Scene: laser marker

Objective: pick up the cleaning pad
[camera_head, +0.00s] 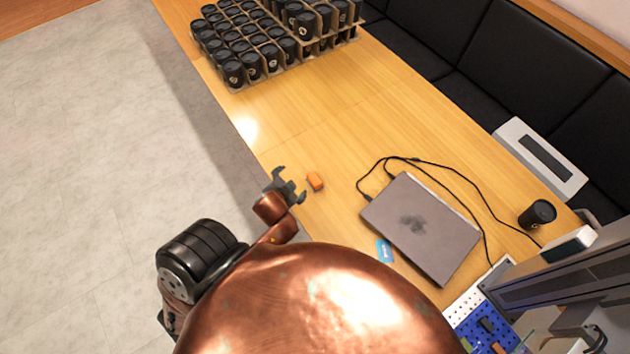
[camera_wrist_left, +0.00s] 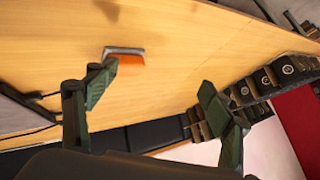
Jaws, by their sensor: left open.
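The cleaning pad, a small orange block (camera_head: 315,181), lies on the wooden table (camera_head: 330,120) near its left edge. It also shows in the left wrist view (camera_wrist_left: 130,61), with a grey edge, close to the left finger in that picture. My left gripper (camera_head: 291,184) is open and empty, just left of the pad at the table's edge in the head view. The wrist view shows its two fingers (camera_wrist_left: 157,88) spread wide, with the pad apart from the space between them or at its side; contact cannot be told. My right gripper is in neither view.
A grey laptop (camera_head: 420,227) with black cables lies to the right, with a blue card (camera_head: 384,250) beside it. A rack of black cups (camera_head: 250,45) stands at the far end. A black cup (camera_head: 537,214) and a machine (camera_head: 570,270) stand right. Table beyond the pad is clear.

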